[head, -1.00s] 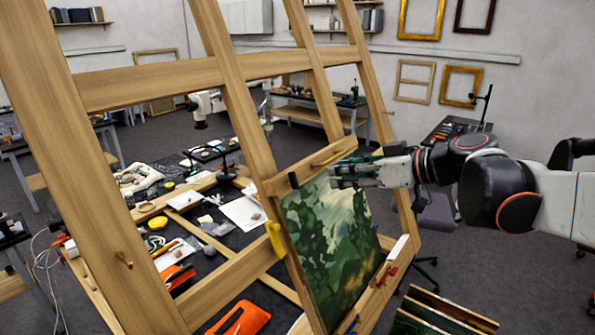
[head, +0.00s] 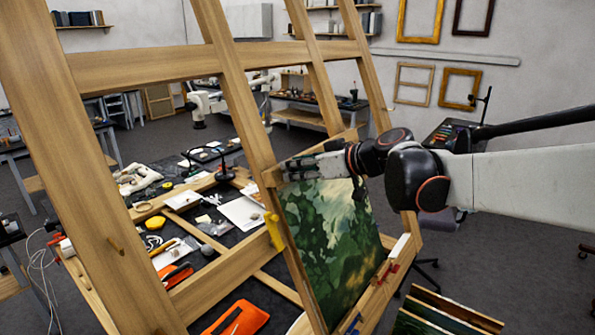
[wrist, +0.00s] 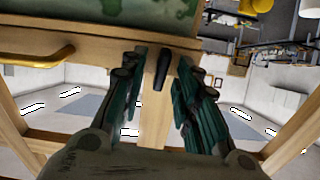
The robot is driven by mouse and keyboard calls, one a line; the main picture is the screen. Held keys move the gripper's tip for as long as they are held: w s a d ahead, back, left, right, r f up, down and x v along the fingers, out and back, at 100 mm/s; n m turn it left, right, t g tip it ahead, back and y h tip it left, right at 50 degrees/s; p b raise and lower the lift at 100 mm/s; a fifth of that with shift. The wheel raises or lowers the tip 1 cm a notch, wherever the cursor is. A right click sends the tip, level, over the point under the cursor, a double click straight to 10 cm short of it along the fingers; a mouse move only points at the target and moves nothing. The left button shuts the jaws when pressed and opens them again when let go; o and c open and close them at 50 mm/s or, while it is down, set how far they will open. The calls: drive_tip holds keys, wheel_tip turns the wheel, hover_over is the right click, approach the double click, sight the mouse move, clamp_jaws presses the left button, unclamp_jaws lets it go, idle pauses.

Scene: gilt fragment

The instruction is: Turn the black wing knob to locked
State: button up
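The black wing knob (wrist: 163,70) sits on the wooden clamp bar of the easel, at the upper middle of the wrist view. Its long side runs roughly up and down in that view. My gripper (wrist: 160,92) is open, with one green-padded finger on each side of the knob. A gap shows between the knob and each finger. In the head view my gripper (head: 300,166) is at the left end of the bar above the green painting (head: 330,240), and it hides the knob.
The wooden easel frame (head: 238,110) stands close around my gripper. A brass handle (wrist: 45,58) on the bar is left of the knob in the wrist view. A cluttered bench (head: 225,240) lies behind the easel. A crate (head: 455,310) is at lower right.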

clamp_jaws()
drive_tip(key=shift+m, duration=0.4)
drive_tip(key=m+b, duration=0.1)
drive_tip(key=m, duration=0.2)
drive_tip(key=m+b, duration=0.1)
drive_tip(key=m, duration=0.3)
drive_tip(key=shift+w+d+f+m, duration=0.1)
drive_tip(key=shift+m, duration=0.2)
drive_tip(key=m+b, duration=0.1)
drive_tip(key=m, duration=0.3)
drive_tip(key=m+b, duration=0.1)
drive_tip(key=m, duration=0.3)
drive_tip(key=shift+d+f+m+h, duration=0.15)
drive_tip(key=shift+m+h, duration=0.15)
drive_tip(key=shift+m, duration=0.3)
